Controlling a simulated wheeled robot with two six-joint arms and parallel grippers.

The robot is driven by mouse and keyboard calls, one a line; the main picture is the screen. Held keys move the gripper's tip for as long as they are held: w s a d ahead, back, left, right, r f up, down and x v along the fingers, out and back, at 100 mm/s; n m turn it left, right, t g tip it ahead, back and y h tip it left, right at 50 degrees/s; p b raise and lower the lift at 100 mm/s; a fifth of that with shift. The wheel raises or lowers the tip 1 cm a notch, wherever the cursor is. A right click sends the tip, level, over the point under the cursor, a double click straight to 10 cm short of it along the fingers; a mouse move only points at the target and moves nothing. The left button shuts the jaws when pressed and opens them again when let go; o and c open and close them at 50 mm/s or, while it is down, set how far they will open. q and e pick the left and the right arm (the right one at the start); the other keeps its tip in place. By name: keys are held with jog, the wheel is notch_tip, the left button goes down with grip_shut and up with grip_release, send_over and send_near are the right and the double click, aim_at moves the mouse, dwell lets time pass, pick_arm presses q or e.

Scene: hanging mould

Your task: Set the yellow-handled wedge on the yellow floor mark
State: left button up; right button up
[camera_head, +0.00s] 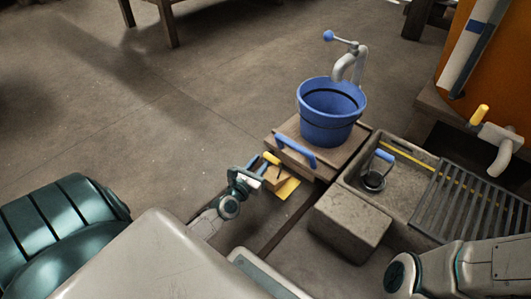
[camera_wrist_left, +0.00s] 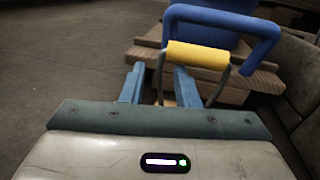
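The wedge (camera_head: 274,175) is a small wooden block with a yellow bar handle (camera_head: 271,158). It stands on the floor in front of the wooden step, beside or partly over the yellow floor mark (camera_head: 287,188); I cannot tell the exact overlap. My left gripper (camera_head: 256,175) is just left of the wedge. In the left wrist view the fingers (camera_wrist_left: 156,75) are apart, with one thin handle leg showing between them. The yellow handle (camera_wrist_left: 196,55) lies ahead of the fingertips, and the block is mostly hidden. My right gripper is out of view.
A blue bucket (camera_head: 328,128) stands on the wooden step, which has a blue handle (camera_head: 295,151). A stone block (camera_head: 349,222) and a trough with a grate (camera_head: 460,205) lie to the right.

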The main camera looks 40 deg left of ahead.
pick_arm(q)
jog(key=s, duration=0.7)
jog(key=shift+d, duration=0.45)
